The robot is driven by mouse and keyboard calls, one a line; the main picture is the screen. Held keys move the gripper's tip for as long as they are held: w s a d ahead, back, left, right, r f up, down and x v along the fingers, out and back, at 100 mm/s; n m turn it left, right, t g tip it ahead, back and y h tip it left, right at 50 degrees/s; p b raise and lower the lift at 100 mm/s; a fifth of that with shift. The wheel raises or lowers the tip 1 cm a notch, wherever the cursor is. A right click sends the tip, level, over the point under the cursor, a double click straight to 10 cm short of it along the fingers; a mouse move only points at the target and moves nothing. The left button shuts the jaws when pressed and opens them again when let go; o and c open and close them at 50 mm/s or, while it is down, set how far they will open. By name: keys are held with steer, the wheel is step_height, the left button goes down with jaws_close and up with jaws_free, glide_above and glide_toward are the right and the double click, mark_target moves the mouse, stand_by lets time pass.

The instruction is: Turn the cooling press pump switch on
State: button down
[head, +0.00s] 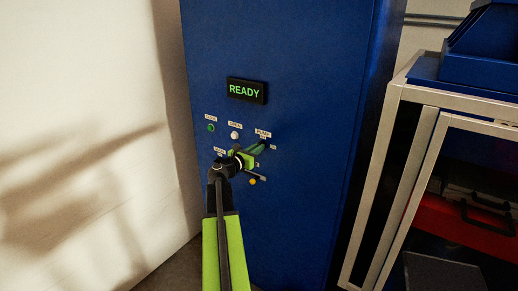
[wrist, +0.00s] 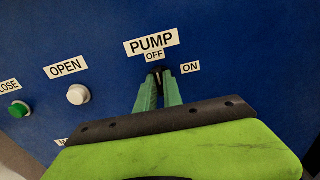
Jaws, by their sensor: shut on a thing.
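The pump switch (wrist: 156,70) is a small dark piece on the blue panel, just below the OFF label (wrist: 154,56) and the PUMP label (wrist: 151,41). The visible dark tip is under OFF, left of ON. In the head view, my gripper (head: 262,147) reaches the panel below the PUMP label (head: 263,133), and the switch is hidden there.
The blue press cabinet (head: 290,220) carries a READY display (head: 246,91). A green button (wrist: 18,109) and a white button (wrist: 78,95) labelled OPEN are left of my gripper. A yellow knob (head: 253,181) is below. A metal-framed rack (head: 395,150) stands at right.

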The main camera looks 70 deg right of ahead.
steer(key=shift+s+a+f, duration=0.1)
steer(key=shift+a, duration=0.05)
steer(key=shift+s+a+f+m, duration=0.1)
steer(key=shift+s+m, duration=0.05)
steer(key=shift+m, duration=4.3)
steer(key=shift+s+a+f+m, duration=0.1)
steer(key=shift+m, duration=4.35)
steer(key=c, duration=1.5)
jaws_free()
steer(key=shift+w, duration=0.1)
